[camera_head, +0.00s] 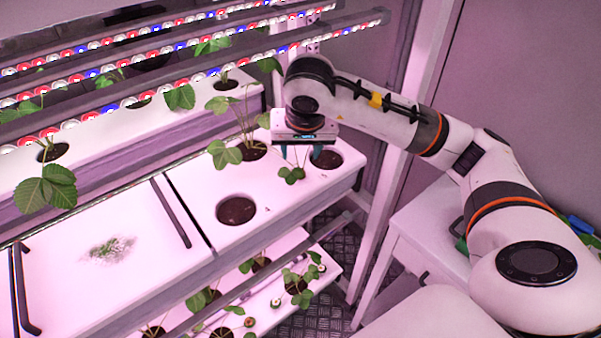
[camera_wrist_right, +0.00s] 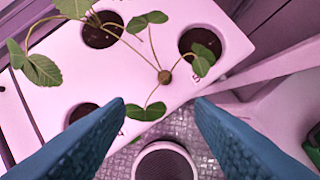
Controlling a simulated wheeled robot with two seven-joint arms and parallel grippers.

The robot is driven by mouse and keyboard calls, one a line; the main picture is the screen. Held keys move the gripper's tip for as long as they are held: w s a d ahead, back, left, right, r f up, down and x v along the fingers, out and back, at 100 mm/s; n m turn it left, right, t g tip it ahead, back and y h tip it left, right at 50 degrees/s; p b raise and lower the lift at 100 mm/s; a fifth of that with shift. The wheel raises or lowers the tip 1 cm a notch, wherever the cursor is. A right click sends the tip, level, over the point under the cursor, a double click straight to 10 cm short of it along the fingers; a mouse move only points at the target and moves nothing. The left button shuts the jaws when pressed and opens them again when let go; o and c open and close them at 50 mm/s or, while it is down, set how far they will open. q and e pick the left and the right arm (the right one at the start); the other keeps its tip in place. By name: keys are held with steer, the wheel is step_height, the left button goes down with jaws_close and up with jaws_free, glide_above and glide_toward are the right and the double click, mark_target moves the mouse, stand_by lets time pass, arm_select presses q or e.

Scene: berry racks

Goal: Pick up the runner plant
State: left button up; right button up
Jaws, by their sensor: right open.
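The runner plant, a small brown plug with a few green leaves, shows in the right wrist view (camera_wrist_right: 165,77) and in the head view (camera_head: 291,174). A thin stem links it to the mother plant (camera_head: 226,153), rooted in a hole of the white planter (camera_head: 290,205). My right gripper (camera_head: 301,153) is open above the planter's right end. In the wrist view its blue fingers (camera_wrist_right: 160,106) stand apart, with the runner plant beyond the gap between their tips. No contact shows. My left gripper is not in view.
Soil-filled holes lie at the planter's front (camera_head: 236,211) and right (camera_head: 325,159). A rack bar with colored lights (camera_head: 200,72) crosses above. A lower shelf holds more plants (camera_head: 296,284). A white rack post (camera_head: 400,150) stands right, near my right arm.

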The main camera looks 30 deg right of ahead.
steer(key=p, duration=0.2)
glide_above(300, 170)
steer(key=s, duration=0.3)
steer(key=shift+h, duration=0.3)
steer(key=f, duration=0.5)
steer(key=shift+a+f, duration=0.25)
steer(key=shift+a, duration=0.15)
steer(key=shift+w+f+p, duration=0.3)
steer(key=shift+f+p, duration=0.15)
steer(key=shift+p, duration=0.05)
steer(key=p+x, duration=0.2)
steer(key=x, duration=0.1)
steer(key=shift+w+a+f, duration=0.1)
steer(key=shift+w+f, duration=0.15)
steer(key=shift+w, duration=0.05)
steer(key=shift+w+f, duration=0.15)
steer(key=shift+f, duration=0.3)
steer(key=c, duration=0.9)
